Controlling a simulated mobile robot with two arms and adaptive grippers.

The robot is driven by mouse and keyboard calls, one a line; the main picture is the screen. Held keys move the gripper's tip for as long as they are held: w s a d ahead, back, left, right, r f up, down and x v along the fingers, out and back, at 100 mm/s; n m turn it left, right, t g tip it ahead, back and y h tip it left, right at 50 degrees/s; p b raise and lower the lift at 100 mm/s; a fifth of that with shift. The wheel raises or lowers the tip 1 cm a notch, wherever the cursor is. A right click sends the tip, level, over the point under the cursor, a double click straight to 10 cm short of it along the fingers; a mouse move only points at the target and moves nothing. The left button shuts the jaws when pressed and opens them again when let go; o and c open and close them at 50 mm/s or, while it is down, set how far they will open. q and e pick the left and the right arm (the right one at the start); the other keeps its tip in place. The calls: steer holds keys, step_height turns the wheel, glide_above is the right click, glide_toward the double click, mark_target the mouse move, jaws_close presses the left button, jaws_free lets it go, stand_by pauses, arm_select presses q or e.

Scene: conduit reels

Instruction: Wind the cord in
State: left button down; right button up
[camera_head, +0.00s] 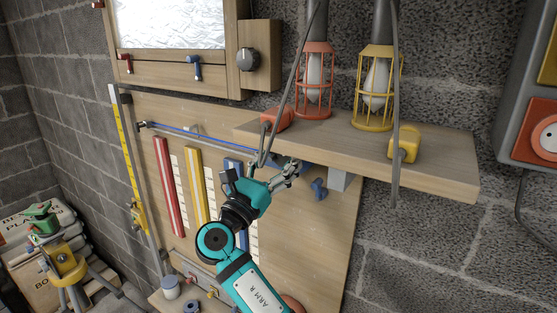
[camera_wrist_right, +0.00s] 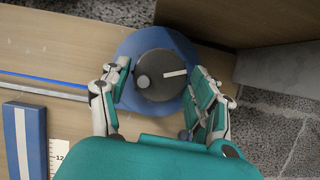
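A blue reel (camera_wrist_right: 134,46) with a dark round hub (camera_wrist_right: 155,72) shows in the right wrist view. The hub has a small grey knob and a pale stripe. My right gripper (camera_wrist_right: 160,84) is open, with one finger on each side of the hub; I cannot tell whether they touch it. In the head view my right gripper (camera_head: 284,177) is at the board below the wooden shelf and mostly hides the reel. A blue cord (camera_head: 207,140) runs from the board's upper left to the reel; it shows in the wrist view too (camera_wrist_right: 45,82). My left gripper is not in view.
The wooden shelf (camera_head: 440,170) with red (camera_head: 314,82) and yellow (camera_head: 375,88) caged lamps overhangs the gripper on the right. Red (camera_head: 168,185) and yellow (camera_head: 196,185) strips stand on the board. A grey bracket (camera_head: 340,180) and blue knob (camera_head: 319,188) are close right of the gripper.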

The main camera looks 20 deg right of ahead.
steer(key=shift+d, duration=0.1)
steer(key=c, duration=0.7)
steer(key=shift+f+m+b, duration=0.2)
steer(key=shift+m+b, duration=0.2)
steer(key=shift+b, duration=0.25)
steer(key=m+g+h+b, duration=0.1)
steer(key=m+g+b, duration=0.1)
steer(key=m+b, duration=0.2)
steer(key=shift+w+m+b, duration=0.1)
steer(key=shift+m+b, duration=0.3)
steer(key=shift+b, duration=0.25)
steer(key=m+g+b, duration=0.2)
steer(key=m, duration=0.1)
steer(key=shift+r, duration=0.15)
steer(key=shift+w+r+m+g+b, duration=0.1)
steer(key=shift+m+g+b, duration=0.3)
steer(key=shift+m+b, duration=0.25)
